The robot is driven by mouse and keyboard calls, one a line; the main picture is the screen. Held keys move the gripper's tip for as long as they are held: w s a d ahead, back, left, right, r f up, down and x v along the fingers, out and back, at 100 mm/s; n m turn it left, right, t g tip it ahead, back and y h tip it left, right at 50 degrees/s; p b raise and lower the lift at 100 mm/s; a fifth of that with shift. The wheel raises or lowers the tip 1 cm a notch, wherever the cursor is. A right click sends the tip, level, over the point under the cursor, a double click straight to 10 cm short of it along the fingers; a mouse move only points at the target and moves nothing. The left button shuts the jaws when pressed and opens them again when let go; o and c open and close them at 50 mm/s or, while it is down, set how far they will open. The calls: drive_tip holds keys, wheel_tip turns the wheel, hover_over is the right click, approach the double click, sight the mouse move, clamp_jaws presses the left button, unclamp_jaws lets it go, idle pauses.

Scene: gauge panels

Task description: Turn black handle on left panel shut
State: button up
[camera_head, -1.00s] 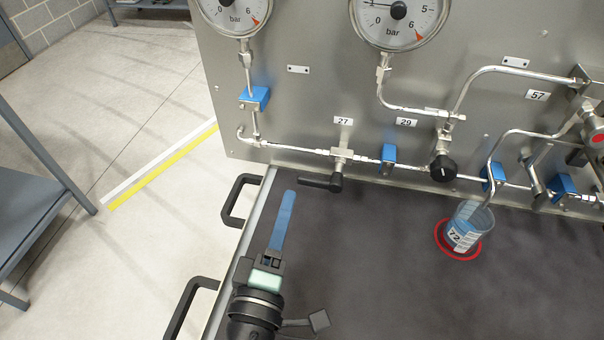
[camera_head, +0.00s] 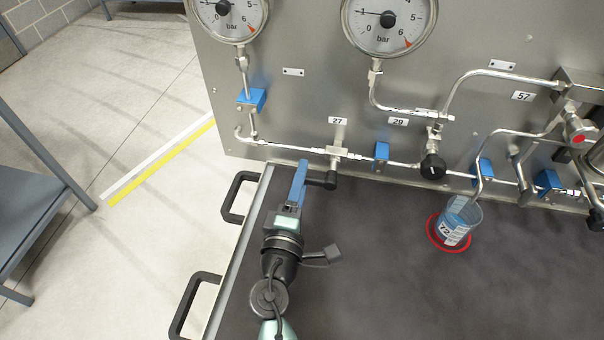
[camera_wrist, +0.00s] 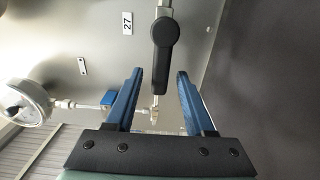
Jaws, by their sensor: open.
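The black handle (camera_head: 328,182) is a lever on the valve labelled 27, at the lower left of the gauge panel (camera_head: 300,110). It points left, roughly parallel to the pipe; my gripper's blue fingers hide its left end in the head view. My gripper (camera_head: 303,166) is open in front of the lever. In the wrist view, the handle (camera_wrist: 163,60) hangs from its round hub, and its free end lies between the two spread fingertips of my gripper (camera_wrist: 160,74). Contact with either finger does not show.
A round black knob (camera_head: 432,167) sits right of the lever, under label 29. A beaker (camera_head: 460,220) marked 72 stands in a red ring on the dark worktop (camera_head: 380,280). Blue pipe clamps (camera_head: 381,154) line the pipe. The worktop around my arm is clear.

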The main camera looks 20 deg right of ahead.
drive_tip(key=shift+w+d, duration=0.2)
drive_tip(key=shift+w, duration=0.05)
clamp_jaws()
idle(1.4)
